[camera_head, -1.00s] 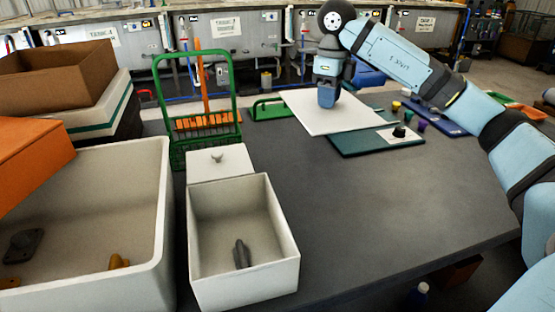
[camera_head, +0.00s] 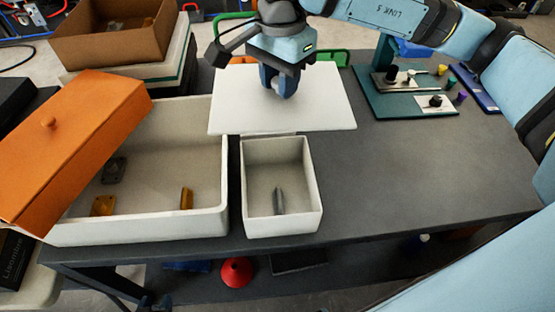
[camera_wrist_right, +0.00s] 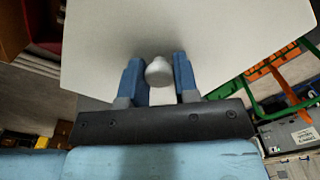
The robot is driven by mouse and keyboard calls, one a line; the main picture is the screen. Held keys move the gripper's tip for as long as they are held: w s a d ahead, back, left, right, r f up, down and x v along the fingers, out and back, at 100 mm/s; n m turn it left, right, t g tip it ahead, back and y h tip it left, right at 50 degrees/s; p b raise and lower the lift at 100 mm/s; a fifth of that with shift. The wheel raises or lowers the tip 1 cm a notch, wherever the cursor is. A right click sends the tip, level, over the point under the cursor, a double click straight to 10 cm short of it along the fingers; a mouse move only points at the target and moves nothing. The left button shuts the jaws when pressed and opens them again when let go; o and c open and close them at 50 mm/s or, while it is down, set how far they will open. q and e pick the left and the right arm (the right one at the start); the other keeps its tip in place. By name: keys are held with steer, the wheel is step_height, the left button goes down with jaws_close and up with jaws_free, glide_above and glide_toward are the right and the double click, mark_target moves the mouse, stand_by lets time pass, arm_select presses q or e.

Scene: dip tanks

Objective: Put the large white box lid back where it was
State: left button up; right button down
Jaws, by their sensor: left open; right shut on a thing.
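My right gripper (camera_head: 279,88) is shut on the knob of the large white lid (camera_head: 325,105); in the right wrist view the round knob (camera_wrist_right: 159,71) sits between the two blue fingers. The lid is held level above the table, over the back of the small white box (camera_head: 312,195) and slightly over the back right corner of the large white box (camera_head: 140,230). The large white box is open and holds a dark part (camera_head: 114,170) and yellowish parts (camera_head: 103,206). My left gripper is not in view.
An orange lid (camera_head: 75,140) with a knob lies tilted across the large box's left side. The small box is open with a grey part (camera_head: 279,202) inside. A brown carton (camera_head: 115,55) stands behind left. A green board (camera_head: 385,98) lies right; the table's right front (camera_head: 420,180) is clear.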

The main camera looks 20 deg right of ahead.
steer(key=shift+s+a, duration=0.25)
steer(key=shift+a, duration=0.05)
step_height(320, 180, down, 20)
steer(key=p, duration=0.2)
steer(key=shift+r+p, duration=0.15)
steer(key=shift+p, duration=0.2)
steer(key=shift+f+b, duration=0.55)
steer(key=shift+b, duration=0.2)
